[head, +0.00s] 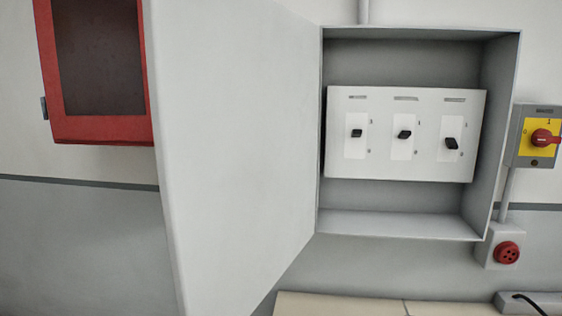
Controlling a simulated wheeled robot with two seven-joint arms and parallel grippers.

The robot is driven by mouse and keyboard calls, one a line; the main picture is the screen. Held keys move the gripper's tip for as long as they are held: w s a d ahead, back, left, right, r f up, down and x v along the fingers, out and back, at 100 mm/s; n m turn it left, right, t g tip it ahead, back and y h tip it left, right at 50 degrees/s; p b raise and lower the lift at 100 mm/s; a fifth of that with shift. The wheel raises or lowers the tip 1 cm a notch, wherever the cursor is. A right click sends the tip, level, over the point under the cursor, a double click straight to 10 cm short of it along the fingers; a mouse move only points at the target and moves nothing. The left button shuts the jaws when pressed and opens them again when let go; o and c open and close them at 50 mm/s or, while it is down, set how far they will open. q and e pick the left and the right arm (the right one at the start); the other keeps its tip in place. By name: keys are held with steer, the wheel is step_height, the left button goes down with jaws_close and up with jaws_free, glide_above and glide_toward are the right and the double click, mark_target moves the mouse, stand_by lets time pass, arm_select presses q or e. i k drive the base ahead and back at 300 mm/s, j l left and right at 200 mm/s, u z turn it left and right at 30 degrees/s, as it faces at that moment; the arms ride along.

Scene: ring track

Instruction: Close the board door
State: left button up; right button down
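The board door (235,150) is a large light-grey panel that stands wide open. It is hinged on the left edge of the grey board box (400,226) and swings out toward me and to the left. Inside the box, a white panel (405,168) carries three black switches, the left one (356,133), the middle one (404,134) and the right one (451,143). Neither of my grippers shows in the head view.
A red-framed cabinet (103,129) hangs at the left, partly behind the door. A beige surface (340,305) lies below. A grey conduit (363,11) rises above the box.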

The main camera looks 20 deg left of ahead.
mark_target(234, 86)
steer(key=i+j+z, duration=0.25)
steer(key=j, duration=0.3)
steer(key=j+z, duration=0.2)
steer(key=j, duration=0.35)
steer(key=j+z, duration=0.25)
steer(key=j, duration=0.35)
steer(key=i, duration=0.05)
